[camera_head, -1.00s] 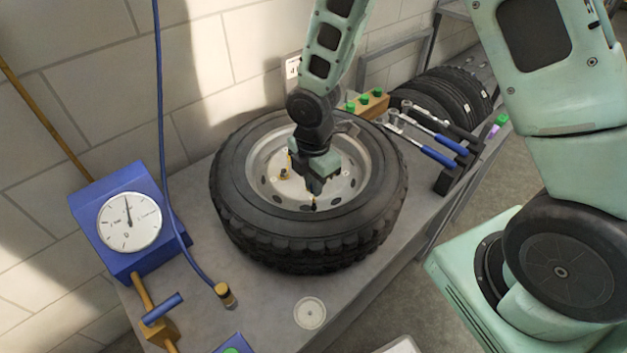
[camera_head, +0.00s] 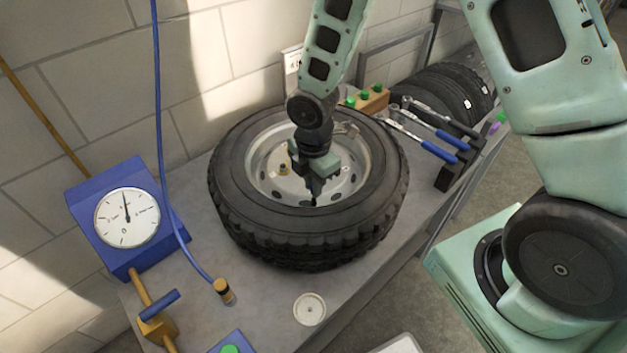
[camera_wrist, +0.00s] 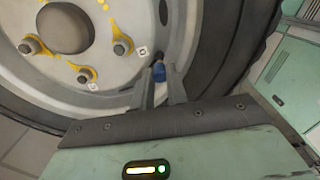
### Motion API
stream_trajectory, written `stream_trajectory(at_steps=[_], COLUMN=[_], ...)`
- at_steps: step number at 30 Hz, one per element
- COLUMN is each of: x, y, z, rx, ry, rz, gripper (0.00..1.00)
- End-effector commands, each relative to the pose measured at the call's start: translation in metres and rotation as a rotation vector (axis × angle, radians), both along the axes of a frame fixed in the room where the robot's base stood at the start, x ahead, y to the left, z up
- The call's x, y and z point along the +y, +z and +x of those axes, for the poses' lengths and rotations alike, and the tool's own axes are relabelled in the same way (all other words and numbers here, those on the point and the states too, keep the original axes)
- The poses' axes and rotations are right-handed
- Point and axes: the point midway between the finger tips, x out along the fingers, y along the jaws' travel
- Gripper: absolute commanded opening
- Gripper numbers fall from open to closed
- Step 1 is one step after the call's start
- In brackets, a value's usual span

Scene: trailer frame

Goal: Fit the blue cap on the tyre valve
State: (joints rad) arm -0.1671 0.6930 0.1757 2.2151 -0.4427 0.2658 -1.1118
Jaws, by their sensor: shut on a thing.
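The blue cap (camera_wrist: 159,72) shows between the fingertips of my gripper (camera_wrist: 161,88) in the wrist view. My gripper is shut on it. A dark stub, likely the tyre valve (camera_wrist: 155,57), shows just beyond the cap near the rim's edge. I cannot tell whether cap and valve touch. In the head view my gripper (camera_head: 314,196) points down inside the near edge of the wheel rim (camera_head: 262,165). The cap is not distinguishable there. The tyre (camera_head: 235,208) lies flat on the bench.
A blue gauge box (camera_head: 104,258), a hose end (camera_head: 223,291) and a pale round disc (camera_head: 309,310) are on the near bench. Behind the tyre are a wooden block with green caps (camera_head: 372,97), blue-handled tools (camera_head: 435,150) and more tyres (camera_head: 445,95). The rim has protruding wheel nuts (camera_wrist: 121,48).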

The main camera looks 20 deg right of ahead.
Motion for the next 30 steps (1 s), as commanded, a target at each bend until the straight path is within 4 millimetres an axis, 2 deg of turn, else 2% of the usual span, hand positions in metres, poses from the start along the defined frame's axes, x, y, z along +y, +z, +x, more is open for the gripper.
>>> stream_trajectory(at_steps=[10, 19, 20, 22, 23, 28, 30], x=[0.000, 0.000, 0.000, 0.000, 0.000, 0.000, 0.000], y=[-0.013, -0.013, -0.013, -0.013, -0.013, -0.013, -0.013], z=[0.000, 0.000, 0.000, 0.000, 0.000, 0.000, 0.000], rx=[-0.001, -0.001, -0.001, -0.001, -0.001, 0.000, 0.000], ry=[-0.001, -0.001, -0.001, -0.001, -0.001, -0.001, -0.001], rz=[0.000, 0.000, 0.000, 0.000, 0.000, 0.000, 0.000], gripper=[0.00, 0.00, 0.17, 0.37, 0.40, 0.42, 0.54])
